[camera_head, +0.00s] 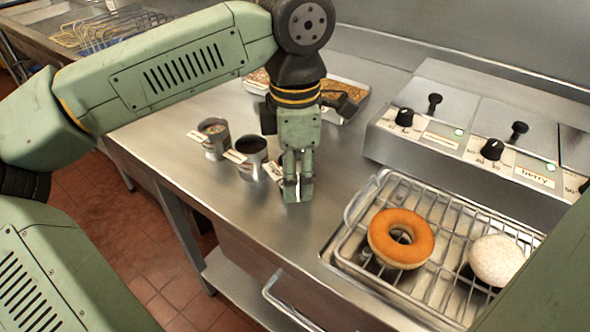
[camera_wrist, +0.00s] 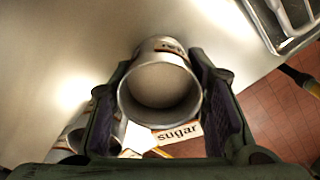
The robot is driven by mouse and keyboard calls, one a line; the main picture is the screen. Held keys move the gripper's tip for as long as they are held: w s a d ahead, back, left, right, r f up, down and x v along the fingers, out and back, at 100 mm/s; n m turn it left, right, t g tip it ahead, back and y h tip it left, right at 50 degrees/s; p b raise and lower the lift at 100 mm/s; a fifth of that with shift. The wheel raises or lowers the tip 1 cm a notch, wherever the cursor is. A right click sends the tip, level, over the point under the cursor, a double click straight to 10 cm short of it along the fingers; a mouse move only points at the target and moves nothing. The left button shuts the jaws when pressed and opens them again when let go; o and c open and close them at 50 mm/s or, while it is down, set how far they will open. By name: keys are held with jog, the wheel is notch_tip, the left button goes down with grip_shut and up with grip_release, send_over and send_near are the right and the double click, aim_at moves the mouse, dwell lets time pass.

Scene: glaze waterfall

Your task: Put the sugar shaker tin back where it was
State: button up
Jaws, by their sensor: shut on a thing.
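My gripper (camera_head: 298,186) points down over the steel counter, at the right end of a row of tins. It is shut on the sugar shaker tin, a silver cylinder (camera_wrist: 160,92) seen from above between the two fingers in the wrist view. In the head view the fingers hide most of the tin, and a silver sliver (camera_head: 290,192) shows between them. A card reading "sugar" (camera_wrist: 178,133) shows just beside the tin's rim in the wrist view. I cannot tell whether the tin touches the counter.
Two other tins, one (camera_head: 252,150) close left of my gripper and one (camera_head: 214,136) farther left, stand with label cards. A tray of toppings (camera_head: 345,88) lies behind. A wire rack (camera_head: 350,235) with an orange-glazed donut (camera_head: 400,238) and a pale donut (camera_head: 495,261) is at right.

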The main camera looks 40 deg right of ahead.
jog(key=shift+f, duration=0.4)
jog(key=shift+f+b, duration=0.2)
jog(key=shift+b, duration=0.1)
jog(key=o, duration=1.3)
jog(key=shift+c, duration=0.2)
notch_tip(320, 180, up, 12)
jog(key=shift+r, duration=0.25)
jog(key=shift+s, duration=0.15)
